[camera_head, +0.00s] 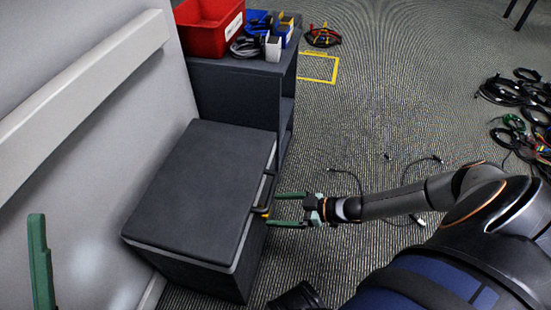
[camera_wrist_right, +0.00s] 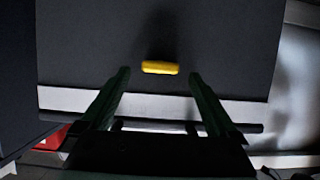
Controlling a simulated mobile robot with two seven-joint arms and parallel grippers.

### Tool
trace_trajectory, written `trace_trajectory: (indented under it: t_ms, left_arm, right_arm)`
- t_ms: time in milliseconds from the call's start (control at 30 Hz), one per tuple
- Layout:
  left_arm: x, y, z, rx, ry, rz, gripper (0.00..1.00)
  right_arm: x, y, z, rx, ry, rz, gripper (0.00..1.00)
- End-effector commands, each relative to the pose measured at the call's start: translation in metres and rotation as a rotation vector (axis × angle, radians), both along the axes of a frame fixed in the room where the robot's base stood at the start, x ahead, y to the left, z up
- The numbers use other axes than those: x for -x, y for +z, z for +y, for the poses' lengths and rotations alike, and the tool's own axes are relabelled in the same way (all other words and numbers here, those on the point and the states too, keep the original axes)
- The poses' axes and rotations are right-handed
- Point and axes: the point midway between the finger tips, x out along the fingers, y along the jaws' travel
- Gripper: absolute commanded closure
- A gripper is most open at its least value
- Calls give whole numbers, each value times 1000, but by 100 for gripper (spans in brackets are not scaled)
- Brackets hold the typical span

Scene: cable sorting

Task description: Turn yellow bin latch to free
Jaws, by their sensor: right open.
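The dark grey bin (camera_head: 205,190) has a flat closed lid with a pale rim and stands by the wall. A small yellow latch (camera_head: 261,211) sits on its right-hand side, just below the rim. In the right wrist view the latch (camera_wrist_right: 160,68) is a short yellow bar lying crosswise on a dark panel. My right gripper (camera_head: 273,209) is open, its green fingers pointing at the bin side. In the wrist view the fingertips stand on either side of the latch, with gaps visible. One green finger of my left gripper (camera_head: 39,262) shows at the lower left; the rest is out of view.
A dark cabinet (camera_head: 235,90) behind the bin carries a red bin (camera_head: 208,28), a blue bin (camera_head: 287,32) and cables. Open carpet lies beyond my right arm.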

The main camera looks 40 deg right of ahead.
Motion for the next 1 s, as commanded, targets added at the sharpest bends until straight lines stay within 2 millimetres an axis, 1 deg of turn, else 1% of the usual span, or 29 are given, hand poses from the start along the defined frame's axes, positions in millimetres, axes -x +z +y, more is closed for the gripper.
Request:
trace_trajectory:
  t_ms: [33,167,433,467,1000]
  left_arm:
    - [0,-5,-1,-3,0,1,50]
    - [0,-7,-1,-5,0,3,50]
    - [0,-7,-1,-6,0,4,50]
    - [0,-7,-1,-6,0,4,50]
    - [0,-8,0,-10,3,3,50]
  right_arm:
    - [-4,-4,4,-1,0,-2,5]
    - [-10,-5,8,0,-1,-1,5]
    - [-10,-5,9,0,0,0,5]
    - [-10,-5,8,0,0,0,6]
    - [-10,-5,8,0,0,0,67]
